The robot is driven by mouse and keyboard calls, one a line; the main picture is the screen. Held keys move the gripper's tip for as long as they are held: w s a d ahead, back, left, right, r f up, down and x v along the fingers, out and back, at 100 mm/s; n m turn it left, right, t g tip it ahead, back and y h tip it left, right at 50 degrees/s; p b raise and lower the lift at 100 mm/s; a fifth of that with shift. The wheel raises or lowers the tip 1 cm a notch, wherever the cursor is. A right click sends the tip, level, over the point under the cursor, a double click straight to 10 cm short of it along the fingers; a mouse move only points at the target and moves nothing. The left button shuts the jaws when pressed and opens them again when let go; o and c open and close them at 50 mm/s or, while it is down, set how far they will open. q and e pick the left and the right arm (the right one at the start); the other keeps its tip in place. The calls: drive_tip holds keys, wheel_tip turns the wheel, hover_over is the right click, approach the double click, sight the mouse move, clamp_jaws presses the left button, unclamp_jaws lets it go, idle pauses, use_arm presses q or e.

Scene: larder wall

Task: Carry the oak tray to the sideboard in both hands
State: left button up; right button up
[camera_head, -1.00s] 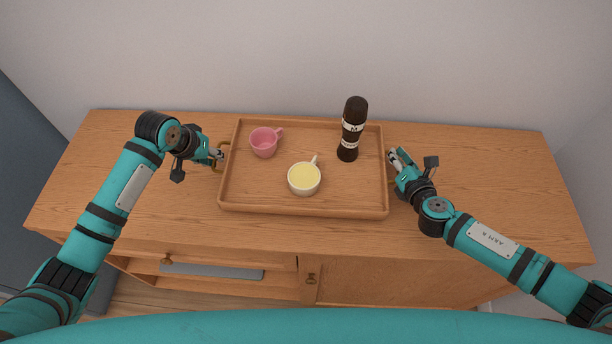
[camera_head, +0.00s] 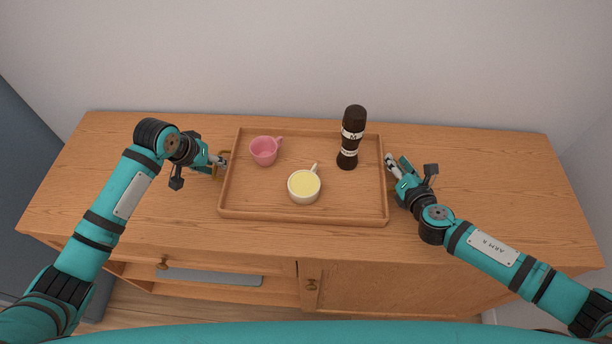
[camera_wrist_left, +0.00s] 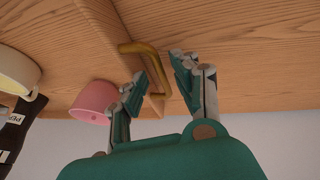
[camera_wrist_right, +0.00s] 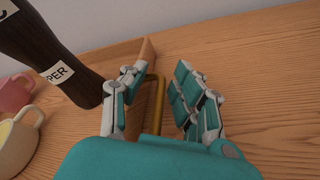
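The oak tray (camera_head: 300,218) lies flat on the wooden sideboard (camera_head: 490,185). On it stand a pink mug (camera_head: 264,152), a cream cup with yellow contents (camera_head: 303,187) and a dark pepper mill (camera_head: 351,140), all upright. My left gripper (camera_head: 214,166) is at the tray's left end. In the left wrist view its fingers are spread, with the brass handle (camera_wrist_left: 135,46) between them. My right gripper (camera_head: 397,165) is at the right end. In the right wrist view its fingers are spread on either side of the other brass handle (camera_wrist_right: 158,105), apparently without gripping it.
The sideboard top is bare left and right of the tray. A plain wall (camera_head: 300,55) rises behind it. Below the front edge are an open compartment (camera_head: 210,277) at left and a door with a knob (camera_head: 312,285). A dark grey-blue surface (camera_head: 25,150) stands at far left.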

drive_tip(key=v, duration=1.2)
drive_tip(key=shift+f, duration=0.1)
use_arm(q)
drive_tip(key=v, duration=0.7)
drive_tip(key=shift+r, duration=0.2)
drive_tip(key=shift+s+a, duration=0.1)
drive_tip(key=shift+a, duration=0.05)
